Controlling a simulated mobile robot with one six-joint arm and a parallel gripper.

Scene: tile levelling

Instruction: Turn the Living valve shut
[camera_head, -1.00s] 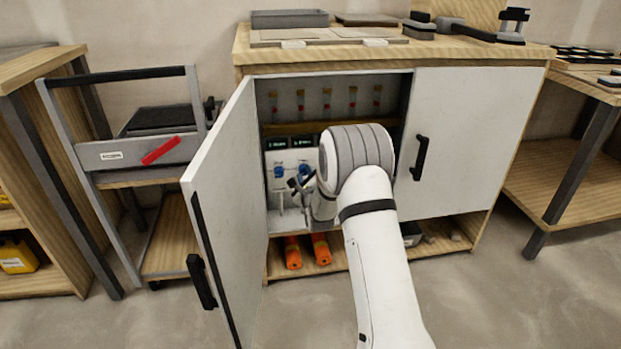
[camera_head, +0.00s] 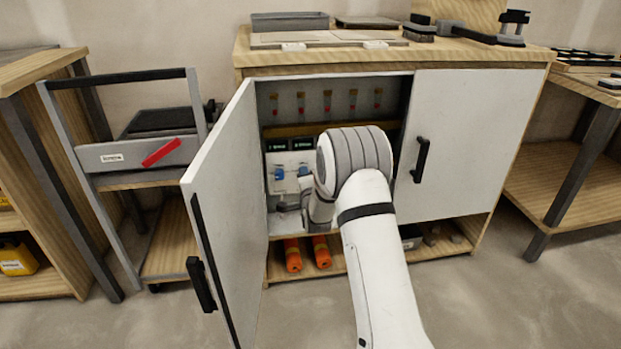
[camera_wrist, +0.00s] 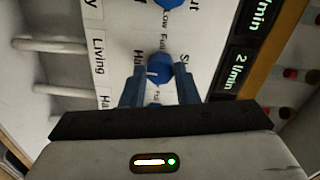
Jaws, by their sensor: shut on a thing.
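My gripper (camera_wrist: 161,74) is at the valve panel in the open cabinet, its two blue-grey fingers on either side of a round blue valve knob (camera_wrist: 160,66) and shut on it. A white mark shows on the knob's left side in the wrist view. The label "Living" (camera_wrist: 98,54) is to the left, roughly level with this knob. "Full", "Half" and part of "Shut" are printed around it. In the head view two blue knobs (camera_head: 279,174) show on the panel, while my wrist hides the panel's right part and my fingertips.
The left cabinet door (camera_head: 222,185) stands open beside my arm; the right door (camera_head: 465,140) is closed. Another blue knob (camera_wrist: 168,3) is at the wrist view's top edge. Dark flow displays (camera_wrist: 238,72) are to the right, pipes (camera_wrist: 60,47) to the left. Orange cylinders (camera_head: 293,255) lie below.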

